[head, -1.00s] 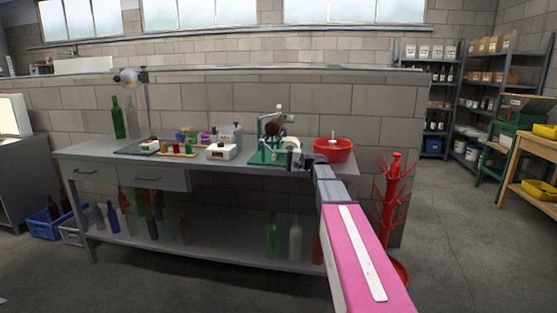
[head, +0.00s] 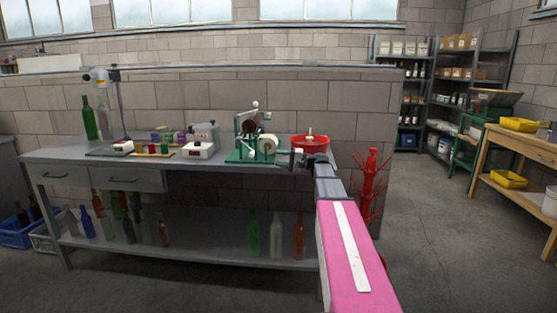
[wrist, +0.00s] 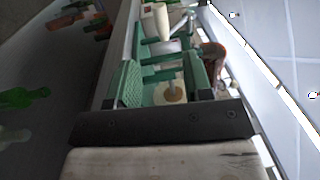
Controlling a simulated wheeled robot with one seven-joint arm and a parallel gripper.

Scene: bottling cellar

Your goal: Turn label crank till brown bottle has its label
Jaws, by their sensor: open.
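The green label machine (head: 240,155) stands on the grey bench, with a cream label roll (head: 268,144) on its right side. A dark brown round shape (head: 249,126), seemingly the brown bottle, lies in its upper part; whether it bears a label cannot be told. A pale knob (head: 255,104) shows on top; which part is the crank is unclear. My gripper (head: 296,160) is just right of the machine, open. In the wrist view its green pads (wrist: 164,80) stand apart, with the label roll (wrist: 172,92) seen between them and a brown shape (wrist: 213,55) beyond.
A red bowl (head: 312,148) stands on the bench close behind my gripper. A white device (head: 198,150) and small colored jars are to the left. A red bottle tree (head: 371,180) stands off the bench's right end. Bottles stand on the lower shelf.

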